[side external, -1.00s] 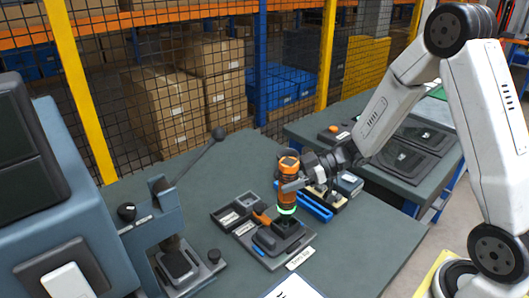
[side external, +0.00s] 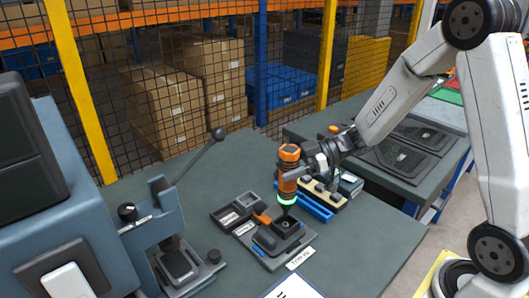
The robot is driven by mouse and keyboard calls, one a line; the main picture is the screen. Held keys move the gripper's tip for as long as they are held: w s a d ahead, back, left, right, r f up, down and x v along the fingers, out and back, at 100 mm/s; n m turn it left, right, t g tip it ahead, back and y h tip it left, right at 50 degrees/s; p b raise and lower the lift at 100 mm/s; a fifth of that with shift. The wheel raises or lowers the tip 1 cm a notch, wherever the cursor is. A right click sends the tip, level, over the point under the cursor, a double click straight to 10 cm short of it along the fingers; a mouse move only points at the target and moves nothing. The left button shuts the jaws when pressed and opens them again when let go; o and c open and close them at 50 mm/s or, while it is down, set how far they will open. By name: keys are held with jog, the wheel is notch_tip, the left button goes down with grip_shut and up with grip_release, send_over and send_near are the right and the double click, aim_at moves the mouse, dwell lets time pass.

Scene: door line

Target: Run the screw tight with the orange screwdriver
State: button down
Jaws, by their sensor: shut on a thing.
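My gripper (side external: 291,174) is shut on the orange screwdriver (side external: 289,156), which stands upright with its green ring and dark lower end pointing down. The screwdriver is over the dark block in the fixture (side external: 268,256) on the bench. Its dark tip comes close to the block's top; I cannot tell whether it touches. The screw is too small or hidden to make out. An orange-handled clamp (side external: 262,218) sits at the fixture's back left.
A lever press (side external: 170,240) stands to the left, its long handle rising towards the fixture. A small tray (side external: 236,210) lies behind the fixture, and a blue tray (side external: 316,209) and a beige rack (side external: 330,197) lie to its right. The bench's right side is clear.

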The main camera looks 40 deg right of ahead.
aim_at(299, 149)
jog(key=shift+r, duration=1.9)
jog(key=shift+w, duration=0.15)
